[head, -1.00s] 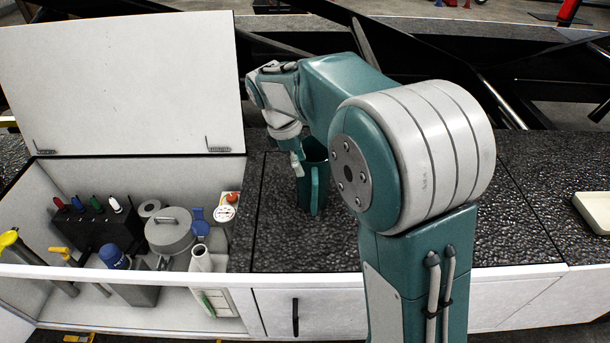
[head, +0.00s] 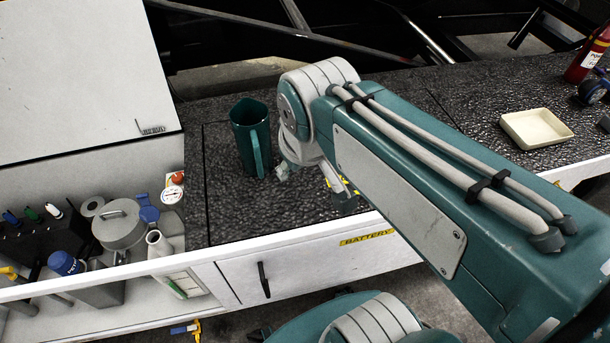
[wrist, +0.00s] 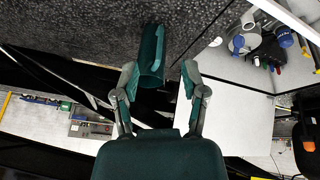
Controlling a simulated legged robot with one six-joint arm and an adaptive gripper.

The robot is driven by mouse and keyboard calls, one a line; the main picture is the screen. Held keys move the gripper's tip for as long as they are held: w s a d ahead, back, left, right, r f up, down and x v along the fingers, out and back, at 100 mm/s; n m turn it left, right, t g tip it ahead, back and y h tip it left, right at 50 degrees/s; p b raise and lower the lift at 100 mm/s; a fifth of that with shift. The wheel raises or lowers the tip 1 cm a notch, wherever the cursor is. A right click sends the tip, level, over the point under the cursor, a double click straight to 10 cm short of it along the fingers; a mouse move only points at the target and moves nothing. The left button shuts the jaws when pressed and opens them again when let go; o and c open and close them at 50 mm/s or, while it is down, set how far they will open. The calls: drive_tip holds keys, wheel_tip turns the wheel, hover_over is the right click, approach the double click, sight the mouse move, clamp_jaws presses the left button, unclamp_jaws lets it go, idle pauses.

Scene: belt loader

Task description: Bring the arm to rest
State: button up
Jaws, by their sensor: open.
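My arm is bent back over the counter. My gripper, in the wrist view (wrist: 159,70), is open, with its two fingers spread and nothing held. In the head view it is mostly hidden behind my arm; only small pale parts show to the right of the pitcher. A dark teal pitcher (head: 250,138) stands upright on the black textured counter (head: 228,205), its handle towards the front. In the wrist view the pitcher (wrist: 152,54) shows beyond the gap between the fingertips, apparently clear of them.
An open white bin (head: 120,262) at left holds a grey canister (head: 120,228), bottles and tools; its raised lid (head: 85,70) stands behind. A cream tray (head: 536,128) and a red extinguisher (head: 590,55) are at right. A yellow battery label (head: 367,239) marks the counter's front.

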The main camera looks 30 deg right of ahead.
drive_tip(key=s+m, duration=0.1)
drive_tip(key=s, duration=0.1)
drive_tip(key=s+f+m+t, duration=0.1)
drive_tip(key=shift+s+d+f+m, duration=0.1)
drive_tip(key=shift+s+f+m, duration=0.1)
drive_tip(key=shift+s+m, duration=0.15)
idle(1.1)
